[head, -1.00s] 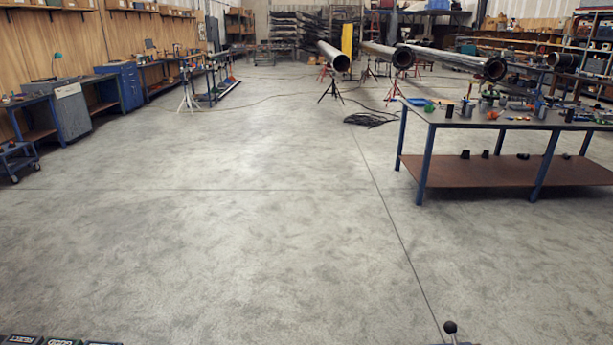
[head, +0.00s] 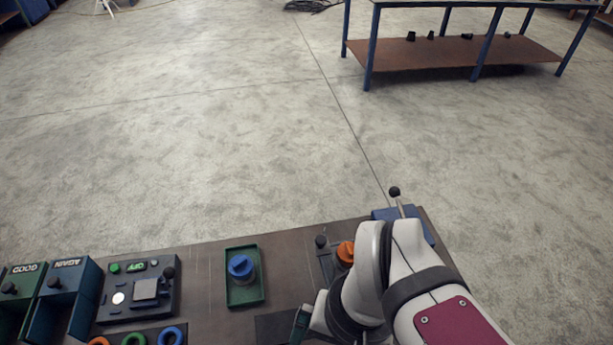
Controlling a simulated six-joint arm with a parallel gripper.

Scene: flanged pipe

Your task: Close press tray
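The blue press (head: 422,229) stands at the right end of the workbench, with a black-knobbed lever (head: 396,194) rising from it. A dark tray-like part with a black knob (head: 321,241) and an orange piece (head: 345,252) shows to its left. I take this for the press tray; my arm hides most of it, so I cannot tell whether it is open or shut. My gripper (head: 301,325) is low at the bottom of the head view, left of my arm and near a dark flat patch. Its fingertips are not clear.
A green tray (head: 231,299) holds a blue-topped part (head: 241,267). A dark box with buttons (head: 166,308), a blue bin marked AGAIN (head: 88,280) and a green bin marked GOOD (head: 28,272) stand left. Coloured rings (head: 171,337) lie at the front.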

